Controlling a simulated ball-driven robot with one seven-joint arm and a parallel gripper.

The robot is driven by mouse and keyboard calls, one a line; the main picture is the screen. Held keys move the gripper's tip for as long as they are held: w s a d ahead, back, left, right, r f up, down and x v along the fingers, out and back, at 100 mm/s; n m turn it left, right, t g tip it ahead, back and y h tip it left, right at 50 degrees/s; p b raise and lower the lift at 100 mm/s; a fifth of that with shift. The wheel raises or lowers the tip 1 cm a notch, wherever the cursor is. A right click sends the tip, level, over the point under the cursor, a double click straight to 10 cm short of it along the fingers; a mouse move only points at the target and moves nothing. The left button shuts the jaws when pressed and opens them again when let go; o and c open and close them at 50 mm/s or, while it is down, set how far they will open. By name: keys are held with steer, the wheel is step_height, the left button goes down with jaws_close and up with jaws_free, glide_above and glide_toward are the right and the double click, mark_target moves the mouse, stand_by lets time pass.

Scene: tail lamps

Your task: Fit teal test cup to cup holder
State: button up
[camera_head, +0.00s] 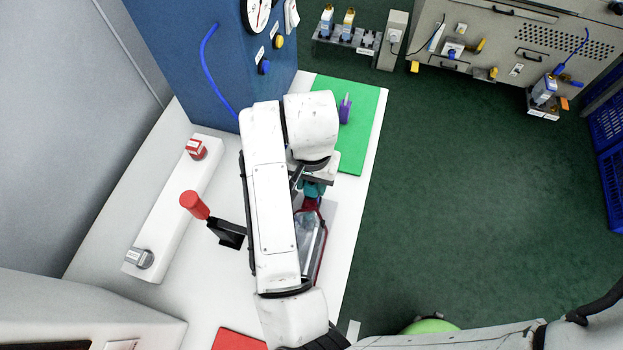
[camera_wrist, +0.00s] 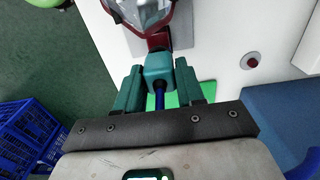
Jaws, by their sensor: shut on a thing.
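The teal test cup (camera_wrist: 157,66) is between the two teal-green fingers of my gripper (camera_wrist: 160,76) in the wrist view, with a blue tube (camera_wrist: 159,97) behind it. My gripper is shut on the cup. The cup's front end is at the dark red neck (camera_wrist: 158,41) of a clear lamp with a red rim (camera_wrist: 143,10); I cannot tell whether it is seated. Nothing is clearly recognisable as the cup holder. In the head view, the teal part (camera_head: 314,189) shows just above the lamp (camera_head: 310,240), partly hidden by my arm.
A green mat (camera_head: 366,110) with a purple piece (camera_head: 345,108) lies at the far end of the white table (camera_head: 345,215). A blue cabinet (camera_head: 190,50) stands behind.

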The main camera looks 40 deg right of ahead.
steer(key=shift+r+p, duration=0.6)
steer(key=shift+r, duration=0.25)
steer(key=shift+r+p, duration=0.45)
steer(key=shift+r, duration=0.15)
stand_by(0.6)
steer(key=o, duration=0.5)
steer(key=c, duration=0.4)
steer(key=shift+s+f, duration=0.1)
